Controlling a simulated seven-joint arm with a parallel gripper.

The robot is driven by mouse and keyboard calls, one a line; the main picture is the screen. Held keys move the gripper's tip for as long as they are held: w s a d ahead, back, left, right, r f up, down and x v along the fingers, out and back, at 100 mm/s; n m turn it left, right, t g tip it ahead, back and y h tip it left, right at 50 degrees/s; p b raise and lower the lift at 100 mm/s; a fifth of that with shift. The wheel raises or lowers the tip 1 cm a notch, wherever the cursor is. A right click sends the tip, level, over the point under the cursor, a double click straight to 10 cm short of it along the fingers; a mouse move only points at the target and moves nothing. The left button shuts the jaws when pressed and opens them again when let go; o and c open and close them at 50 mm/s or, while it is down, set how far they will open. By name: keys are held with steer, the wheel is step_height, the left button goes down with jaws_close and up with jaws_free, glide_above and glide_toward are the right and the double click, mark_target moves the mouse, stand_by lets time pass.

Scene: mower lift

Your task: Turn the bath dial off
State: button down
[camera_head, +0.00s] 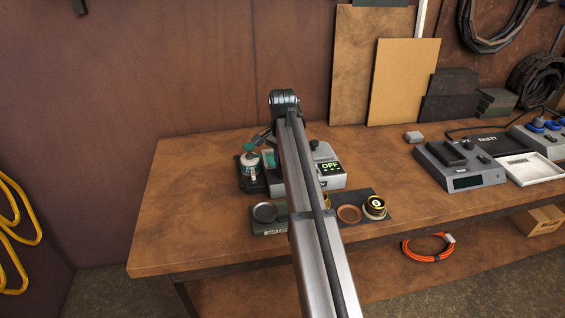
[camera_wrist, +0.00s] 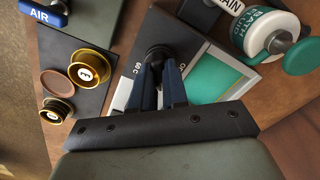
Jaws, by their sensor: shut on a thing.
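The bath unit (camera_head: 325,178) is a pale box on the workbench with a display reading OFF in green letters. My arm crosses in front of it and hides part of it. In the wrist view the black round bath dial (camera_wrist: 157,52) sits on the unit, with partly covered printed markings on both sides. My gripper (camera_wrist: 158,72) is shut on the dial, its two blue-grey fingers at the dial's near side. The exact dial angle cannot be read. My fingertips are hidden in the head view.
A teal bath surface (camera_wrist: 212,78) lies beside the dial. A white bottle labelled BATH (camera_wrist: 268,28) with a green cap stands close by. Gold cups (camera_wrist: 90,66) and a brown disc (camera_wrist: 56,82) lie on a dark mat. The bench's left part (camera_head: 185,200) is clear.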

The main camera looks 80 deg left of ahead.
steer(key=n, duration=1)
steer(key=shift+n, duration=0.3)
stand_by(0.4)
steer(key=c, duration=1.1)
jaws_free()
steer(key=shift+c, duration=0.2)
steer(key=shift+r, duration=0.1)
step_height(320, 180, up, 14)
steer(key=shift+f, duration=0.2)
